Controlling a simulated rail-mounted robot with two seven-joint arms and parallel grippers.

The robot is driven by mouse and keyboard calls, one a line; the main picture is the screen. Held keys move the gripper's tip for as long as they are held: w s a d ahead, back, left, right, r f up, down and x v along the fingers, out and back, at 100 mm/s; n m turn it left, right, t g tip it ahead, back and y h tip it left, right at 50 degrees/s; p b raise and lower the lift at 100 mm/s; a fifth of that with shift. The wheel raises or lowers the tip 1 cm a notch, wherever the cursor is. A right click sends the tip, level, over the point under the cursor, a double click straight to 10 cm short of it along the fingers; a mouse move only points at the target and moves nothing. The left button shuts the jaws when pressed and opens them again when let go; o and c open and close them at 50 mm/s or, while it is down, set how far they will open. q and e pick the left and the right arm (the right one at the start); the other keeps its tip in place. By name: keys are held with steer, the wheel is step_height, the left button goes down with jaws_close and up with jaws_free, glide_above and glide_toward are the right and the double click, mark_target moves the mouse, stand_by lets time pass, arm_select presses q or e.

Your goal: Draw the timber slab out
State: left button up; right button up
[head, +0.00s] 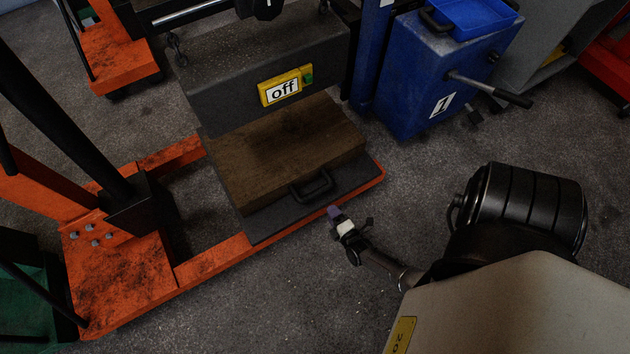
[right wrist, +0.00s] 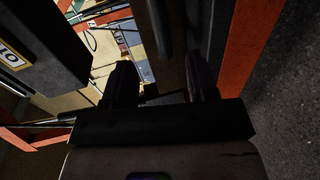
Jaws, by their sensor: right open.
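The timber slab (head: 285,155) is a thick brown wooden block. It lies on a dark grey plate (head: 265,227) between the orange jack legs, partly beneath a grey housing. A black bar handle (head: 312,187) is on its front face. My right gripper (head: 338,217) is just in front of the slab, below and right of the handle, apart from it in the head view. In the right wrist view its two dark fingers (right wrist: 163,88) stand apart, open. A dark bar (right wrist: 161,28) shows beyond them, perhaps the handle; the dim picture hides any contact. My left gripper is not in view.
The grey housing (head: 225,90) with a yellow "off" switch (head: 285,87) overhangs the slab's back. An orange leg (head: 215,258) runs along the near side. A blue cabinet (head: 425,75) with a lever stands at right. Bare floor (head: 260,310) lies in front.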

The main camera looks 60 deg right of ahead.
mark_target(317, 192)
steer(key=b+x, duration=0.6)
steer(key=x, duration=0.6)
steer(key=shift+f, duration=0.1)
steer(key=shift+w+d, duration=0.3)
steer(key=shift+w, duration=0.25)
steer(key=shift+c, duration=0.4)
jaws_close()
